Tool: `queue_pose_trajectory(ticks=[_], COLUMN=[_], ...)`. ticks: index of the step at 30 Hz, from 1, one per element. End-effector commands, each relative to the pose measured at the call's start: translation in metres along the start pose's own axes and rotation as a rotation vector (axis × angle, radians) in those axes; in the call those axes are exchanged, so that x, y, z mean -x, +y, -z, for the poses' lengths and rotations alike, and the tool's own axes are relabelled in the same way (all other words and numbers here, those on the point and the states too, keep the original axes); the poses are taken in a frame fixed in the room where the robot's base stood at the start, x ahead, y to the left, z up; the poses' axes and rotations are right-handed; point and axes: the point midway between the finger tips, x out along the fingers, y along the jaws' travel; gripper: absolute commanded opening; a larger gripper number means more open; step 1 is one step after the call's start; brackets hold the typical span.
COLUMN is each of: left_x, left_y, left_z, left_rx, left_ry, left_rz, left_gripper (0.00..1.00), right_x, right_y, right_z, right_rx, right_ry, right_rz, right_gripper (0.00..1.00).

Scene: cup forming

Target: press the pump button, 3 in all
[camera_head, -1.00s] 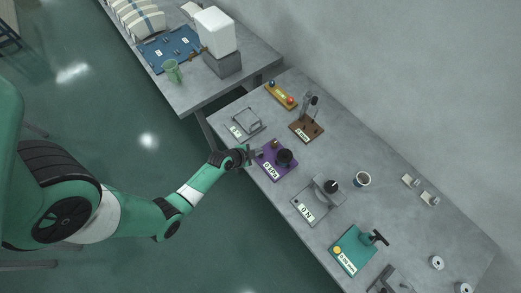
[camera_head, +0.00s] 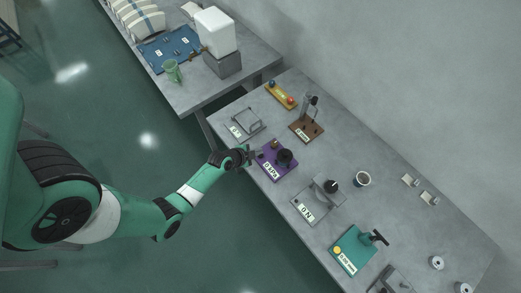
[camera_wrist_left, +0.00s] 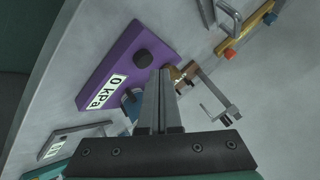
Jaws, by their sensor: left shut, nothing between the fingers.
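The pump station is a purple plate (camera_head: 279,174) on the near edge of the grey bench, with a label that reads 0 kPa. A black round button (camera_wrist_left: 143,58) stands on the purple plate (camera_wrist_left: 125,48) in the left wrist view. A larger black round part (camera_head: 284,157) sits on the plate in the head view. My left gripper (camera_head: 256,155) is shut and empty at the plate's left end. In the wrist view its fingertips (camera_wrist_left: 160,73) appear close to the button; I cannot tell if they touch it. The fingers hide part of the plate. My right gripper is not in view.
A grey frame stand (camera_head: 246,122), a yellow bar (camera_head: 281,96) and a brown stand (camera_head: 306,130) lie beyond the plate. A grey press (camera_head: 318,200) and a teal plate (camera_head: 352,252) stand nearer. A cup (camera_head: 362,179) stands on the bench.

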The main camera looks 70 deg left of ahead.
Motion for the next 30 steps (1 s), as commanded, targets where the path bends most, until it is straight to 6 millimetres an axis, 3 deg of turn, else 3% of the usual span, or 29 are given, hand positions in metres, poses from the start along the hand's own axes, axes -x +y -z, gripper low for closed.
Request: queue_pose_trajectory(ticks=[30], left_x=[-0.0065], left_y=[0.0047], left_z=[-0.0047], left_rx=[0.000], left_ry=[0.000], left_rz=[0.000], left_gripper=[0.00], right_x=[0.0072], right_y=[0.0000], right_z=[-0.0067], right_rx=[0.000], right_ry=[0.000], right_rz=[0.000], right_gripper=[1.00])
